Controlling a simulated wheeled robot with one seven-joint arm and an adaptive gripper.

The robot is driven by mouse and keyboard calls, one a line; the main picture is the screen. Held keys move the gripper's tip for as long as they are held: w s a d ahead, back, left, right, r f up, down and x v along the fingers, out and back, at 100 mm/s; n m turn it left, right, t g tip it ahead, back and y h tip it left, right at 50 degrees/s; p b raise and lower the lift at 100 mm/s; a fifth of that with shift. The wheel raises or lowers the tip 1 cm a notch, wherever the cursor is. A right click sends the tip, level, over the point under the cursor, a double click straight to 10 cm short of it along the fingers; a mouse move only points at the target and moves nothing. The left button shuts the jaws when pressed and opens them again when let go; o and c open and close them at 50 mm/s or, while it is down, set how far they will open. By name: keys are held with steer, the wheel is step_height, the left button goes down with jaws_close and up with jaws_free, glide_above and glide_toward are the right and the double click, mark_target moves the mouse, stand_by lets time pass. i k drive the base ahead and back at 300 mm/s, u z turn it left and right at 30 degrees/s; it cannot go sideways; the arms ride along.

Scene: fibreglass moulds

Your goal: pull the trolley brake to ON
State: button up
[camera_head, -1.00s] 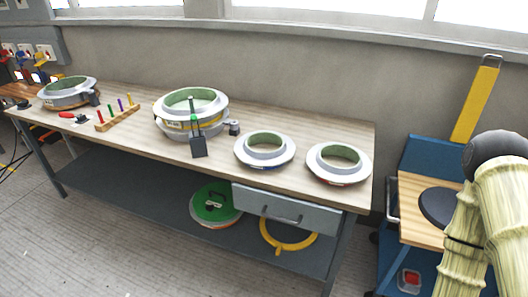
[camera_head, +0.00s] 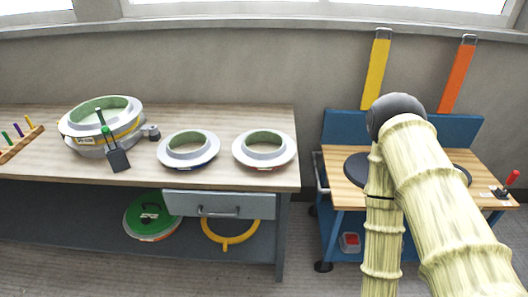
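The blue trolley with a wooden top (camera_head: 338,190) stands at the right, beside the workbench. A small lever with a red handle (camera_head: 512,178) sits on a whitish plate at the right end of the trolley top, tilted up to the right. It looks like the brake, but its ON and OFF marks are too small to read. My arm, in a pale yellow ribbed sleeve, covers the middle of the trolley. My gripper is not in view.
Dark round discs (camera_head: 357,166) lie on the trolley top. A yellow panel (camera_head: 376,66) and an orange panel (camera_head: 458,74) stand behind it. The wooden bench (camera_head: 215,178) at left holds ring moulds (camera_head: 264,150), with a gap of floor between bench and trolley.

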mark_target(514, 174)
steer(key=z, duration=1)
steer(key=i, duration=1.05)
steer(key=z, duration=0.25)
